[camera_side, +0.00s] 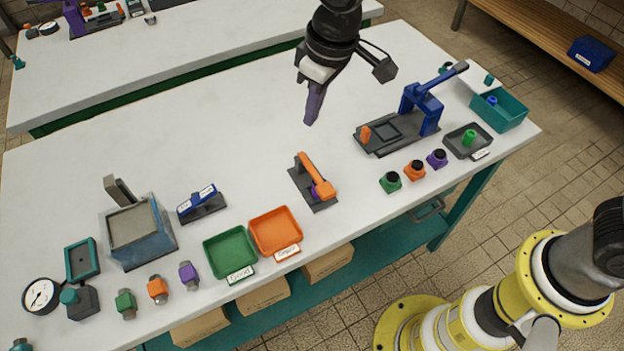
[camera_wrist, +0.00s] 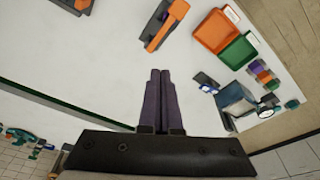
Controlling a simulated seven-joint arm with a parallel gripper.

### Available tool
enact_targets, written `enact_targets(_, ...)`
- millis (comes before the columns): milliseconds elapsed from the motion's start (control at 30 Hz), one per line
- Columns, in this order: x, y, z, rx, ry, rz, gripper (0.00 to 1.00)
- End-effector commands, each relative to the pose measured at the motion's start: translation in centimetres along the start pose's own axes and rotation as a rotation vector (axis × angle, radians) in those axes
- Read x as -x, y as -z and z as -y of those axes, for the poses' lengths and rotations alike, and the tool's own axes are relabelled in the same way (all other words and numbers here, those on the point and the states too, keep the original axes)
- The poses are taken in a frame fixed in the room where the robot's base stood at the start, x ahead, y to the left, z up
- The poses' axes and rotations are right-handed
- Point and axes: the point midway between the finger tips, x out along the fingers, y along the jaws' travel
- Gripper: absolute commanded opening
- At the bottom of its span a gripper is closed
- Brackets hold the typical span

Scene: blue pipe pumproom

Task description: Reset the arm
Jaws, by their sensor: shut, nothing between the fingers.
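My gripper (camera_side: 311,110) hangs above the white table (camera_side: 270,120), over its clear middle part. Its purple fingers point down and are together, with nothing between them. In the wrist view the fingers of my gripper (camera_wrist: 160,78) also lie side by side, pointing into the picture. Nothing touches the fingers. The table top below them is bare.
An orange-handled device (camera_side: 316,182) stands below my gripper. A blue-levered press (camera_side: 402,128) stands to the right. A green tray (camera_side: 231,252) and an orange tray (camera_side: 275,231) lie at the front. A grey-topped blue box (camera_side: 140,232) stands left. A second table is behind.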

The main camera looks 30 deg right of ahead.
Motion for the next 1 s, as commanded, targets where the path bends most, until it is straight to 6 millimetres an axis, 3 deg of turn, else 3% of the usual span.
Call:
enact_targets(167, 0.0, 0.0, -0.1, -0.001, 0.0, 0.0, 0.0)
enact_targets(267, 0.7, 0.2, -1.1, -0.023, -0.004, -0.015, 0.0)
enact_targets(367, 3.9, 0.6, -3.5, -0.069, -0.012, -0.078, 0.0)
enact_targets(467, 8.6, -1.1, -7.0, -0.141, -0.029, -0.149, 0.0)
enact_targets(600, 14.1, -6.0, -10.9, -0.24, -0.062, -0.227, 0.0)
enact_targets(700, 16.8, -10.4, -12.8, -0.304, -0.088, -0.271, 0.0)
enact_targets(833, 19.0, -16.6, -14.0, -0.379, -0.124, -0.317, 0.0)
enact_targets(1000, 19.2, -24.8, -13.8, -0.465, -0.17, -0.356, 0.0)
